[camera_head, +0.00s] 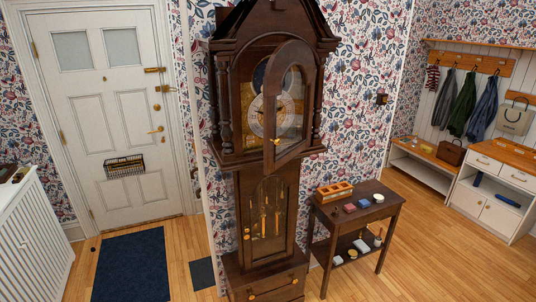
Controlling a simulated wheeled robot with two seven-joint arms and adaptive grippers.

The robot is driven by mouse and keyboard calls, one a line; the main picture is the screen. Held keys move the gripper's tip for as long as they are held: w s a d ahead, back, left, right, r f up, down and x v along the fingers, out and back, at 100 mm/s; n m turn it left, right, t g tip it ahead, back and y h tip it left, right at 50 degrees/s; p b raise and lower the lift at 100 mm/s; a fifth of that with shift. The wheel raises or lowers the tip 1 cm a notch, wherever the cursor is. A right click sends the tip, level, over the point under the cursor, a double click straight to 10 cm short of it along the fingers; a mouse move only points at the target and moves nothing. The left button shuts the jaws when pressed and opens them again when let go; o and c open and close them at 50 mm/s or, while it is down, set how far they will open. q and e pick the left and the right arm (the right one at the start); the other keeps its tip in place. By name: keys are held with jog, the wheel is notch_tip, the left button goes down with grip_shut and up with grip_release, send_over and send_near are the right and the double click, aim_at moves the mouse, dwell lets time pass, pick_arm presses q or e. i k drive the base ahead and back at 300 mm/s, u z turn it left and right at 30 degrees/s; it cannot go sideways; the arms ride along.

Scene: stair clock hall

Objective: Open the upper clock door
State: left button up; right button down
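The tall dark wooden clock (226,158) stands in the middle of the head view against the papered wall. Its upper door (311,85), an arched glazed frame, stands partly open, swung out from its right side. A small brass knob (276,141) sits low on the door's free left edge. The clock dial (257,115) and gold backing show in the gap left of the door and through its glass. The lower glazed door (267,205) looks shut, with pendulum and weights behind it. Neither of my grippers is in view.
A small dark table (362,210) with a wooden box (334,191) and small items stands close to the clock's right. A white door (110,110) and blue mat (132,265) are at left. Wooden floor (430,240) lies clear at right, before the white cabinet (495,190).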

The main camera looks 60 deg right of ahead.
aim_at(290, 52)
jog(key=z, duration=0.75)
jog(key=i, duration=1)
jog(key=z, duration=0.8)
